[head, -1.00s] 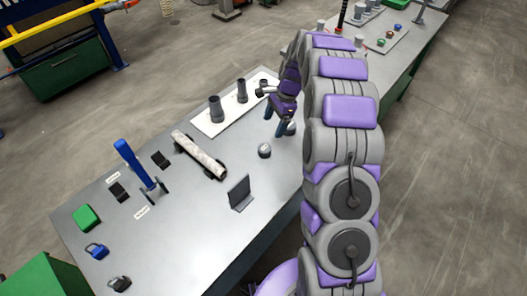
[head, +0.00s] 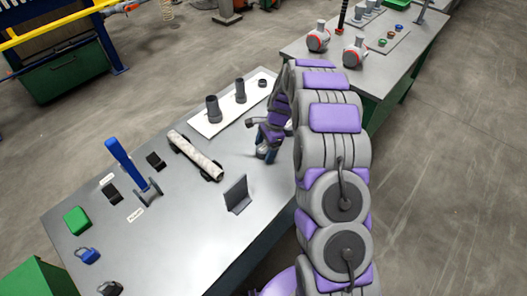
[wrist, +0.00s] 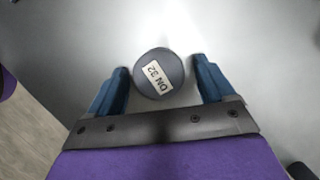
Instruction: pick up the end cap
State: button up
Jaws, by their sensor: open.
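The end cap (wrist: 159,74) is a round dark grey disc with a pale label reading "DN 32", lying on the grey table top in the wrist view. My gripper (wrist: 161,68) is open, with one blue finger on the left of the cap and one on the right. Gaps show between the cap and both fingers, and nothing is held. In the head view my gripper (head: 265,152) points down at the table top, low over it. The cap is mostly or wholly hidden there behind my fingers.
A white board (head: 226,118) with grey pipe fittings stands behind my gripper. A pale cylinder (head: 195,154) lies on supports to the left. An upright dark plate (head: 237,194) stands in front. A blue-handled tool (head: 127,160) is farther left. A second table (head: 374,71) lies beyond my arm.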

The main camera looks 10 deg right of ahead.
jog(key=shift+a+r, duration=0.1)
jog(key=shift+a, duration=0.1)
jog(key=c, duration=0.5)
jog(key=shift+d, duration=0.1)
jog(key=c, duration=0.6)
